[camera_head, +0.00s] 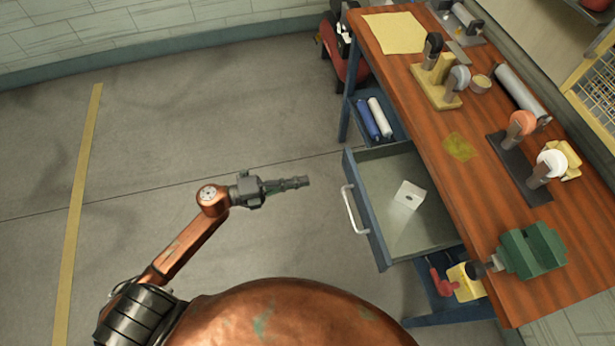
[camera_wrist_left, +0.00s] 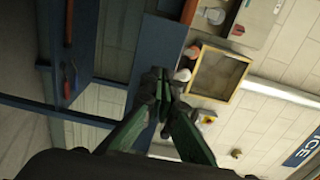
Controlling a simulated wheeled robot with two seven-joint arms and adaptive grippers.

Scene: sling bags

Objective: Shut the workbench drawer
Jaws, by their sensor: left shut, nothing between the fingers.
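The workbench drawer (camera_head: 385,185) stands pulled out from under the wooden workbench (camera_head: 440,130) in the head view. Its blue front carries a pale bar handle (camera_head: 355,209) on the left side. A small white block (camera_head: 409,195) with a hole lies inside the drawer. My left gripper (camera_head: 306,181) is shut and empty, left of the handle and apart from it, pointing right toward the drawer front. In the left wrist view its fingers (camera_wrist_left: 163,78) meet at the tips. My right gripper is not in view.
A green vise (camera_head: 532,250) sits on the bench's near end. Red and yellow items (camera_head: 463,280) are on the lower shelf by the drawer. Blue and white rolls (camera_head: 374,118) lie on a shelf beyond it. The floor to the left is clear.

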